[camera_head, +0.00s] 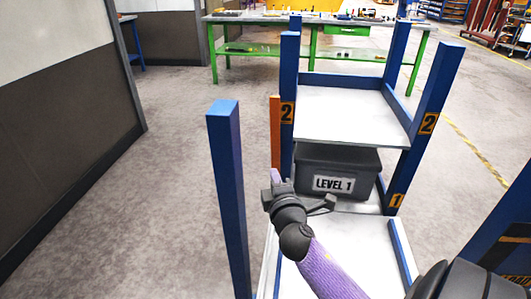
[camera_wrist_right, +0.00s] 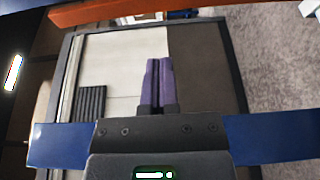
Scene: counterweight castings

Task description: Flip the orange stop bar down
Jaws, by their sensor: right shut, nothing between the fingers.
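The orange stop bar (camera_head: 275,132) stands upright along the left side of a blue rack post marked 2 in the head view. An orange strip that looks like the same bar crosses the top of the right wrist view (camera_wrist_right: 130,12). My right gripper (camera_head: 276,176) is just below the bar's visible lower end in the picture. Its purple fingers (camera_wrist_right: 158,84) are shut and empty. I cannot tell whether they touch the bar, and the gripper hides what lies behind it. My left gripper is not in view.
A dark bin (camera_head: 360,178) labelled LEVEL 1 sits under the upper white shelf (camera_head: 345,118). A blue post (camera_head: 228,190) stands left of my gripper. A green workbench (camera_head: 270,48) is at the back. The floor left of the rack is clear.

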